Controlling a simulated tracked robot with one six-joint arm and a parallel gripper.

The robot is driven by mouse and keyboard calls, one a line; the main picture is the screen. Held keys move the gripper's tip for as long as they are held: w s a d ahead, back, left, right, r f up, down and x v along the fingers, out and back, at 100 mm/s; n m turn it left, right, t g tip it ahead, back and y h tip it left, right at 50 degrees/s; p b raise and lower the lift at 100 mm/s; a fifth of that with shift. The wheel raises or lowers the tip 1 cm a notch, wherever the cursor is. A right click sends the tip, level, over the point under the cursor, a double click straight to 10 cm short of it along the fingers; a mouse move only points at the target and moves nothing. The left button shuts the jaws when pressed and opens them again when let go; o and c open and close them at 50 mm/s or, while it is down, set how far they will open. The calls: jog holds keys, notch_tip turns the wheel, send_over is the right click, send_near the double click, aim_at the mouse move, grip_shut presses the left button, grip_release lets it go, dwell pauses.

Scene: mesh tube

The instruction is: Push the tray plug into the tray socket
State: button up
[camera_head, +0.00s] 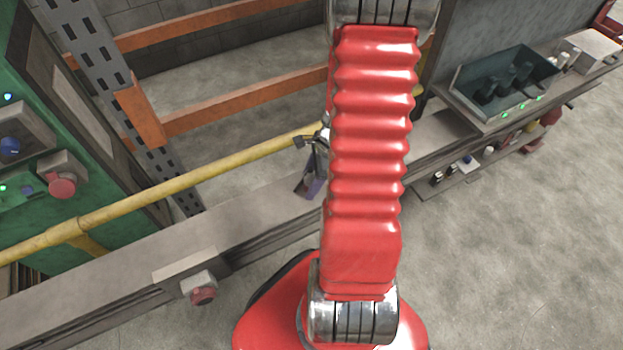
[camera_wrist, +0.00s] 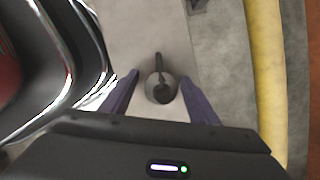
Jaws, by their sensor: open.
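In the wrist view, my gripper (camera_wrist: 160,78) is open, with its two purple fingers apart over a pale grey ledge. Between the fingers is a small round grey and dark piece with a thin dark stalk (camera_wrist: 160,88). It may be the tray plug, but I cannot tell for sure, nor whether the fingers touch it. In the head view, my gripper (camera_head: 312,184) shows partly beside my red arm, low over the ledge (camera_head: 262,208). A dark green tray (camera_head: 537,91) with several black cylinders stands at the right. I cannot make out the tray socket.
A yellow rail (camera_head: 200,182) runs along the ledge and also shows in the wrist view (camera_wrist: 266,70). A red button (camera_head: 203,294) is on the ledge's front. A green panel (camera_head: 88,120) with buttons stands at the left.

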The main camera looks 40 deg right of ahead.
aim_at(310, 168)
jog(key=c, duration=1.1)
jog(key=shift+o, duration=0.2)
jog(key=shift+r, duration=0.15)
jog(key=shift+r, duration=4.9)
jog(key=shift+w+a+n, duration=0.1)
jog(key=shift+w+n, duration=0.2)
jog(key=shift+w, duration=0.05)
jog(key=w+a+r+n+g+h, duration=0.1)
jog(key=w+a+r+n+g, duration=0.1)
jog(key=w+a+n, duration=0.6)
jog(key=w+a+r+n+g+h, duration=0.1)
jog(key=w+a+r+n+g, duration=0.2)
jog(key=w+a+n, duration=0.4)
jog(key=w+r+n, duration=0.1)
jog(key=w+n, duration=0.6)
jog(key=n, duration=0.3)
jog(key=shift+w+a+g+h, duration=0.2)
jog(key=shift+a+g+h, duration=0.1)
jog(key=shift+a, duration=0.05)
